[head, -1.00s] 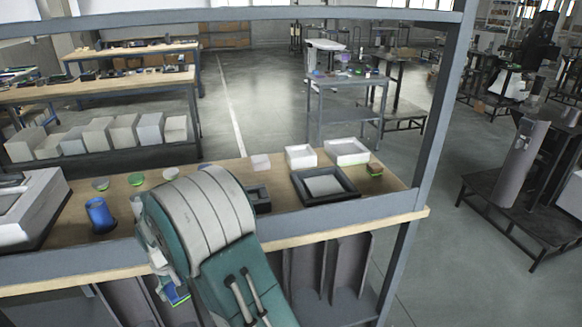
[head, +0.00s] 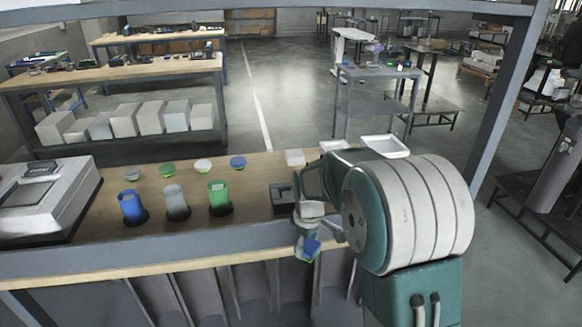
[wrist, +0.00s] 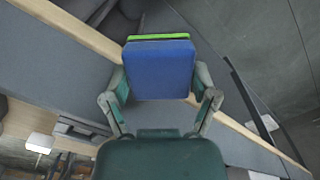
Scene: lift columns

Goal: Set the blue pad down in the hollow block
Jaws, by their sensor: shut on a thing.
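The blue pad (head: 311,248) has a bright green layer on one side. My gripper (head: 308,238) is shut on it and holds it tilted, in front of the bench's front edge in the head view. In the wrist view, the blue pad (wrist: 158,70) sits between both fingers of my gripper (wrist: 160,82). A dark block with an opening (head: 281,200), apparently the hollow block, stands on the bench just left of and behind my gripper. It seems to show in the wrist view (wrist: 82,130) at left, apart from the pad. My arm partly hides it.
Blue (head: 131,207), grey (head: 176,203) and green (head: 219,198) cylinders stand left on the wooden bench. Several small discs lie behind them. A white block (head: 295,157) and white trays (head: 385,146) sit at the back. A grey rail (head: 150,254) runs along the bench front.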

